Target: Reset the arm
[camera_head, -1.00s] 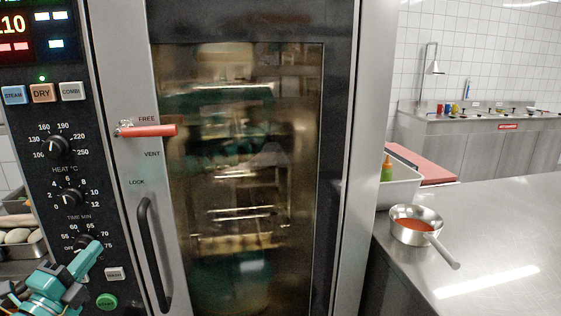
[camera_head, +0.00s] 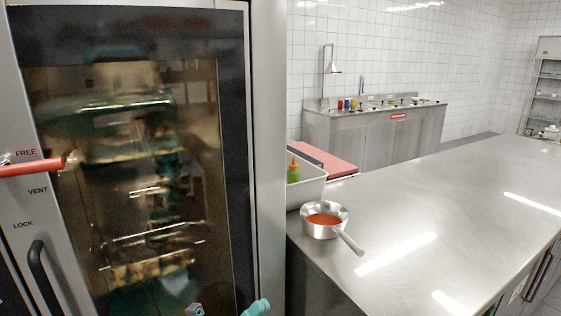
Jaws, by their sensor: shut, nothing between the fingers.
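Only a small teal piece of my arm (camera_head: 256,308) shows, at the bottom edge in front of the oven's right side. My gripper's fingers cannot be made out in this view. The rest of the arm is below the frame. A small grey-teal bit also shows at the bottom edge, left of that piece; I cannot tell whether it is my arm or a reflection in the glass.
The tall oven (camera_head: 265,150) fills the left, with a red lever (camera_head: 32,167) and a dark handle (camera_head: 44,278). A steel counter (camera_head: 440,215) on the right holds a saucepan of red sauce (camera_head: 322,221) and a white bin (camera_head: 308,190) with a green bottle (camera_head: 293,173). Most of the counter is clear.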

